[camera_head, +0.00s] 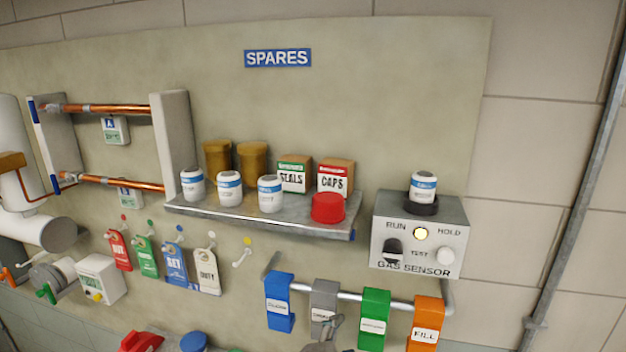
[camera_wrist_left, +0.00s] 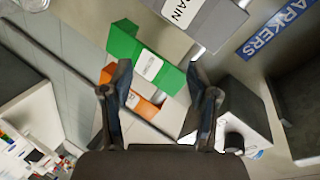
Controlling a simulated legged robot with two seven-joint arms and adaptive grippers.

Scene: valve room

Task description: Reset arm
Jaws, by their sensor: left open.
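My left gripper (camera_wrist_left: 160,82) is open in the left wrist view, with nothing between its fingers. Beyond the fingertips are a green hanging marker (camera_wrist_left: 146,58) and an orange one (camera_wrist_left: 132,97). A small grey part, seemingly of my left gripper (camera_head: 326,333), shows at the bottom of the head view, in front of the grey marker (camera_head: 324,301). The blue marker (camera_head: 280,303), green marker (camera_head: 375,318) and orange marker (camera_head: 425,324) hang on a rail there. My right gripper is not in view.
A shelf (camera_head: 250,216) holds white jars, brown jars, two boxes and a red cap. The gas sensor box (camera_head: 420,240) carries a white jar on top. Several tags (camera_head: 175,264) hang on hooks at left. Copper pipes (camera_head: 115,108) run along the wall panel.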

